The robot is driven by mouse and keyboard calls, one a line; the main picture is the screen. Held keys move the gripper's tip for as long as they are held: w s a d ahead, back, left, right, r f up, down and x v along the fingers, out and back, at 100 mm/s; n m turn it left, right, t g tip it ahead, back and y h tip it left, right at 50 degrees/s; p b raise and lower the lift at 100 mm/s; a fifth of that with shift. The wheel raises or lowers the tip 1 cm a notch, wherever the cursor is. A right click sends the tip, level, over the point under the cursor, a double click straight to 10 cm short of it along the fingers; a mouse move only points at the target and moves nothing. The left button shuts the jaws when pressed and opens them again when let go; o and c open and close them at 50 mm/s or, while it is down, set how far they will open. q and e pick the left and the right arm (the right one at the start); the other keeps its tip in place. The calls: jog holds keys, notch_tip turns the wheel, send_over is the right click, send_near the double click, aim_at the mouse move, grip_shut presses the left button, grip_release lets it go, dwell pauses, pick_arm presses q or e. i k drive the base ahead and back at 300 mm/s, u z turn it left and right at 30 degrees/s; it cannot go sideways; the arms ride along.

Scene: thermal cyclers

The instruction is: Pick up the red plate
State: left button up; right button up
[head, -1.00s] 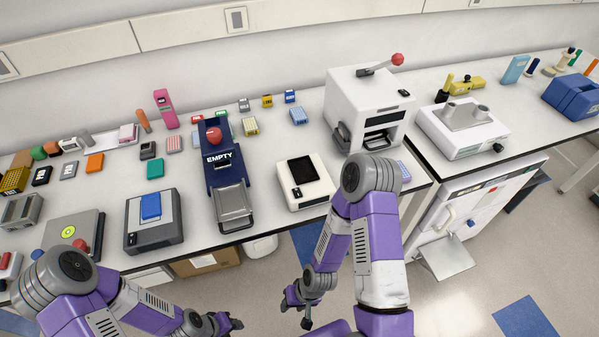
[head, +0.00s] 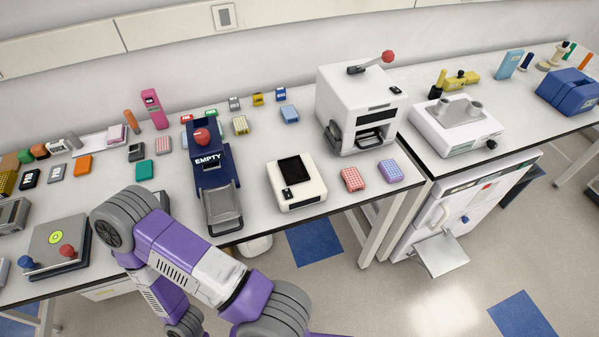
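The red plate (head: 352,179) is a small pinkish-red block with a dotted top. It lies on the bench near the front edge, below the large white machine. A purple plate (head: 390,171) lies just to its right, a small gap apart. The red plate is in full view and nothing touches it from above. Neither gripper shows. A purple and grey arm of mine crosses the lower left, and its far end runs out at the bottom edge.
A white device with a black screen (head: 296,183) stands left of the red plate. The white machine with a red-knobbed lever (head: 357,110) stands behind it. A blue "EMPTY" machine (head: 212,175) is farther left. Bench space around the two plates is clear.

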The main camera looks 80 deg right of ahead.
aim_at(353, 180)
jog(key=u, duration=0.15)
jog(key=k, duration=1.7)
jog(key=z, duration=0.7)
